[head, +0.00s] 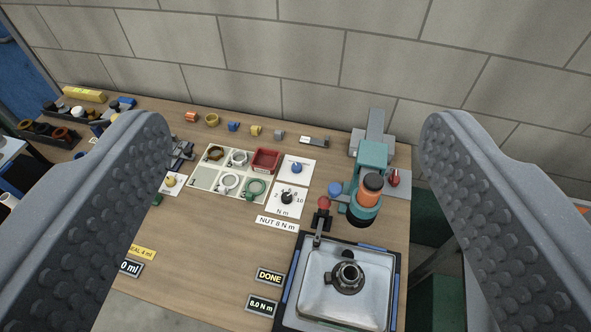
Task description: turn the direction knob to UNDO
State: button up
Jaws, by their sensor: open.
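My gripper (295,126) is open and empty, its two grey studded fingers wide apart at the left and right of the view, above the bench. Between them, a blue knob (297,168) sits on a white card, its lettering too small to read. Just below it, a black pointer knob (287,197) sits on a numbered "N m" dial card. A red knob (393,178) is on a grey plate at the right. I cannot tell from the lettering which knob sets the direction, and no UNDO mark is readable.
A teal and orange tool (370,186) stands right of the dials, above a metal sink-like tray (322,301) with a fitting. Trays of rings (205,180) and a red bin (265,160) lie left of them. A block wall closes the back.

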aim_at(297, 167)
jog(key=u, duration=0.05)
jog(key=k, duration=0.6)
jog(key=u, duration=0.7)
jog(key=i, duration=1.75)
jog(key=z, duration=0.7)
